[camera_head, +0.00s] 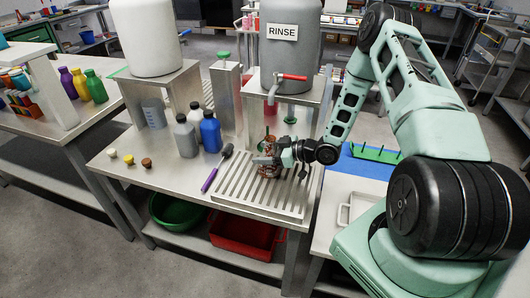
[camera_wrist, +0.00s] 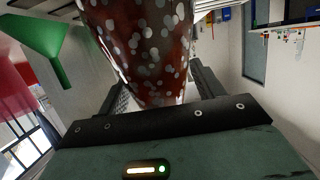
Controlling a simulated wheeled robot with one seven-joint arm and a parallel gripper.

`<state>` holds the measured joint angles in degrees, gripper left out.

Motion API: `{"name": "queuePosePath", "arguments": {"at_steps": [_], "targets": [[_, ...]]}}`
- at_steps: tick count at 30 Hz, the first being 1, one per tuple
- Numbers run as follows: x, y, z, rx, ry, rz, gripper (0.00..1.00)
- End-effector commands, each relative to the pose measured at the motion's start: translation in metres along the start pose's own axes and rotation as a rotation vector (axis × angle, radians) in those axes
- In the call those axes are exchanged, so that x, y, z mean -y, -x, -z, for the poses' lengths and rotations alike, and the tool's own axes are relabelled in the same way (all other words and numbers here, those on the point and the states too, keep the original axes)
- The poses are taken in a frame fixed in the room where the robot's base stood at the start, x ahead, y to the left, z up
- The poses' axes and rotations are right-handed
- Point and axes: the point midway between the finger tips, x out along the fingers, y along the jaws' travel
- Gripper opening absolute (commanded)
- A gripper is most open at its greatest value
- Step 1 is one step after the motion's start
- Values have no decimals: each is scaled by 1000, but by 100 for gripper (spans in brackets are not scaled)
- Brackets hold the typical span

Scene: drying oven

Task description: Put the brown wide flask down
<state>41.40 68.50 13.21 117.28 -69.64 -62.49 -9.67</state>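The brown wide flask (camera_head: 269,168) is over the slatted metal drain rack (camera_head: 246,195) in the head view. It looks reddish brown, and pale round spots cover it in the wrist view (camera_wrist: 150,45). My gripper (camera_head: 270,160) reaches it from the right, with one finger on each side of the flask. In the wrist view the flask fills the space between the fingers (camera_wrist: 165,88), and the gripper looks shut on it. I cannot tell whether the flask's base touches the rack.
A grey tank (camera_head: 291,55) labelled RINSE, with a red-handled tap (camera_head: 288,77), stands behind the flask. A blue bottle (camera_head: 211,132), a grey bottle (camera_head: 185,136) and a purple-handled brush (camera_head: 216,168) are to the left. A green peg rack (camera_head: 375,153) is to the right. The rack's front is clear.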

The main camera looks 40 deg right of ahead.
Motion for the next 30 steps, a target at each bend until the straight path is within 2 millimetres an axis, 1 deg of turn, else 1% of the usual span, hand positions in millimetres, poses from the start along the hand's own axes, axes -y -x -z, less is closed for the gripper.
{"name": "queuePosePath", "arguments": {"at_steps": [5,8,11,18,21,25,30], "targets": [[0,1,4,0,0,0,67],[-1,11,2,1,0,-1,67],[-1,28,2,1,0,-3,67],[-1,80,2,1,0,-3,67],[-1,97,2,1,0,-3,67],[-1,113,2,0,0,-2,67],[0,121,3,-1,-1,0,67]]}}
